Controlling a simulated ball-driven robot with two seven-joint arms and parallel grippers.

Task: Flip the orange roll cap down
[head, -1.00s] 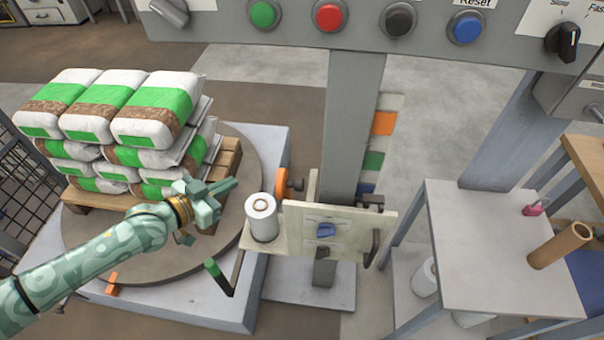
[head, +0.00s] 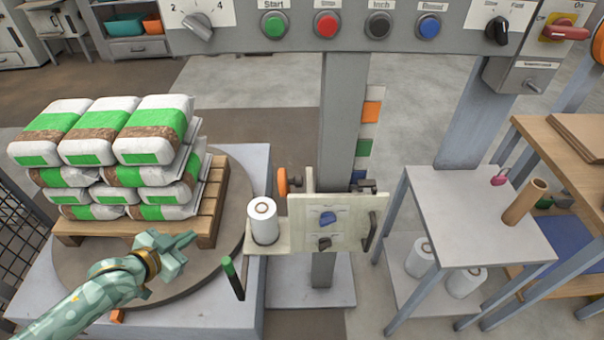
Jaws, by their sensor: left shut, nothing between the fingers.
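The orange roll cap (head: 282,181) is a round orange disc on the carriage at the grey column, behind and above the white film roll (head: 263,221). It is seen nearly edge-on and stands upright, clear of the roll's top. The roll stands upright on a cream bracket beside a cream panel (head: 338,223). My left gripper (head: 188,239) is shut and empty, over the turntable, left of the roll and apart from it and from the cap. My right gripper is not in view.
A pallet (head: 208,205) stacked with green and white bags fills the turntable at left. A green-tipped lever (head: 229,268) stands between my left gripper and the roll. A control panel (head: 350,25) spans the top. A grey side table (head: 478,215) stands at right.

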